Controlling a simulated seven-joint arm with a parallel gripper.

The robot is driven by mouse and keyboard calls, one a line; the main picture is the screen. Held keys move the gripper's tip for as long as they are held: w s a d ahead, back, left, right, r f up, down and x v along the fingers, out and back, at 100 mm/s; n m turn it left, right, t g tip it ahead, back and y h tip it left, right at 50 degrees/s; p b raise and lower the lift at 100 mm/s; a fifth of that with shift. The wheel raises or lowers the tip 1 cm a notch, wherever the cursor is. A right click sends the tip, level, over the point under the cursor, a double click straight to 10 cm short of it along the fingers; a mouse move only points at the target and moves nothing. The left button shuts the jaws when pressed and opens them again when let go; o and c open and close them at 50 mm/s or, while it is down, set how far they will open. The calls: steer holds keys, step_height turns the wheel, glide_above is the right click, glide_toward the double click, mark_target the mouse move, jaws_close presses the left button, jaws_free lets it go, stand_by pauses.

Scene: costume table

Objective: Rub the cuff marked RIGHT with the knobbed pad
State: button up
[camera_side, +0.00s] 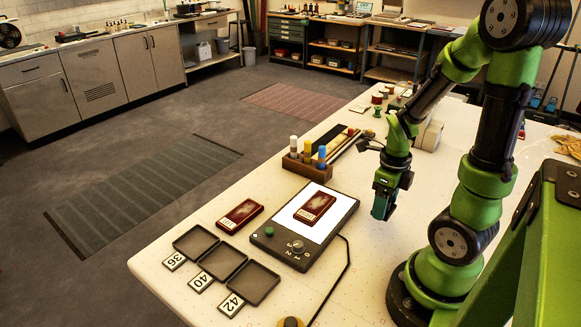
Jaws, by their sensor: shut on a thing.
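I can make out no cuff marked RIGHT and no knobbed pad on the table. My gripper (382,212) hangs above the white table, right of a dark device with a lit white panel (334,222). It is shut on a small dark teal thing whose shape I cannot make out. A dark red block with a pale window (314,207) lies on the lit panel. A similar dark red block (240,215) lies on the table to the left. My gripper is apart from both.
Three shallow dark trays, one at the front (250,283), sit by cards 36, 40 and 42 (231,304). A wooden rack (306,168) holds several coloured bottles behind the device. A black cable (347,262) runs from the device.

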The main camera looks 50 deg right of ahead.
steer(key=c, duration=0.3)
steer(key=shift+w, duration=0.25)
steer(key=w+n, duration=0.1)
steer(key=w, duration=0.1)
steer(key=w+r+n, duration=0.1)
steer(key=w, duration=0.2)
steer(key=w+d+r+n, duration=0.1)
steer(key=w, duration=0.1)
steer(key=shift+w+r, duration=0.2)
steer(key=shift+w, duration=0.05)
steer(key=w+a+r+n, duration=0.2)
steer(key=w+r+n, duration=0.25)
steer(key=w, duration=0.35)
steer(key=n, duration=0.2)
glide_above(326, 195)
steer(key=shift+m, duration=0.25)
steer(key=shift+f, duration=2.85)
steer(key=shift+w+a+f, duration=0.1)
steer(key=shift+a+f, duration=0.2)
steer(key=shift+f, duration=0.35)
steer(key=shift+a+f, duration=0.25)
steer(key=shift+f, duration=0.4)
steer(key=shift+c, duration=0.4)
steer(key=shift+a, duration=3.05)
steer(key=shift+d, duration=3.7)
step_height(326, 195, up, 8)
steer(key=shift+r, duration=0.1)
